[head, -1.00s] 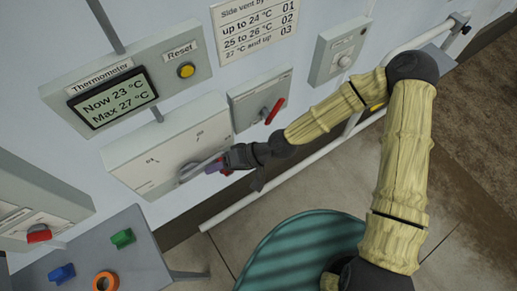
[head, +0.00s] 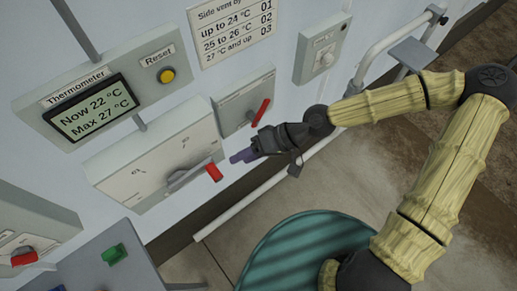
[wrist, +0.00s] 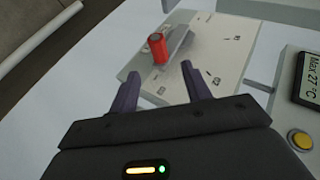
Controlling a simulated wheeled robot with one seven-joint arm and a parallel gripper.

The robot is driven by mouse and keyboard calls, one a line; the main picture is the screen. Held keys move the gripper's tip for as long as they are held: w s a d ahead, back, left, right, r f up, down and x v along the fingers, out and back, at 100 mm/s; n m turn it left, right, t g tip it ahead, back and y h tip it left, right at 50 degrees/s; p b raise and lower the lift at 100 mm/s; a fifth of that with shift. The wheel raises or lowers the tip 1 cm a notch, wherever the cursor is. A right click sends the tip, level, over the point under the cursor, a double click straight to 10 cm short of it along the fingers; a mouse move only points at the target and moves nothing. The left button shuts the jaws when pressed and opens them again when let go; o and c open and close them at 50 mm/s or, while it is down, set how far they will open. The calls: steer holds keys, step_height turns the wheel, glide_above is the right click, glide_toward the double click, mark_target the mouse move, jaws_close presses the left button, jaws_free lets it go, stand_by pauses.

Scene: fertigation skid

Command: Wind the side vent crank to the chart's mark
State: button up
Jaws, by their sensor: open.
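The side vent crank is a grey arm with a red handle (head: 214,173) on a pale panel (head: 118,176); the arm points right from its pivot. Panel marks are small; one at left reads 01. In the wrist view the red handle (wrist: 157,48) stands ahead of my fingertips. My gripper (head: 238,156) is open and empty, just right of the handle and apart from it. The wrist view shows my gripper's fingers spread (wrist: 160,82). The chart (head: 235,30) reads up to 24 °C 01, 25 to 26 °C 02, 27 °C and up 03. The thermometer (head: 95,107) shows Now 22 °C, Max 27 °C.
A yellow Reset button (head: 167,76) sits beside the thermometer. A box with a red lever (head: 262,111) is above right of my gripper. A white rail (head: 240,207) runs below. A green round stool top (head: 300,250) stands in front. A green block (head: 114,254) lies lower left.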

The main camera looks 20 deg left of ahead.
steer(key=shift+v, duration=1.9)
steer(key=shift+f, duration=0.1)
steer(key=c, duration=0.5)
steer(key=shift+d+f+h, duration=0.25)
steer(key=shift+f+h, duration=0.05)
steer(key=shift+f, duration=0.05)
steer(key=c, duration=0.4)
steer(key=d+f+h, duration=0.1)
steer(key=d, duration=0.1)
steer(key=d+f+m+t+h, duration=0.1)
steer(key=d+f, duration=0.1)
steer(key=w+d+f+h, duration=0.1)
steer(key=d+f, duration=0.1)
steer(key=d, duration=0.1)
steer(key=shift+f+m+h, duration=0.15)
steer(key=shift+m+h, duration=0.15)
steer(key=shift+h, duration=0.1)
jaws_close()
steer(key=w+d+r+m+t+h, duration=0.2)
steer(key=d+r, duration=0.4)
steer(key=d, duration=0.4)
steer(key=w+d+r+m+t+h, duration=0.3)
steer(key=w+d+r+m+t, duration=0.1)
steer(key=d, duration=0.7)
steer(key=shift+w+r+m+t, duration=0.2)
steer(key=shift+r+m+t, duration=0.5)
steer(key=shift+r+m, duration=0.35)
steer(key=shift+d+f, duration=0.1)
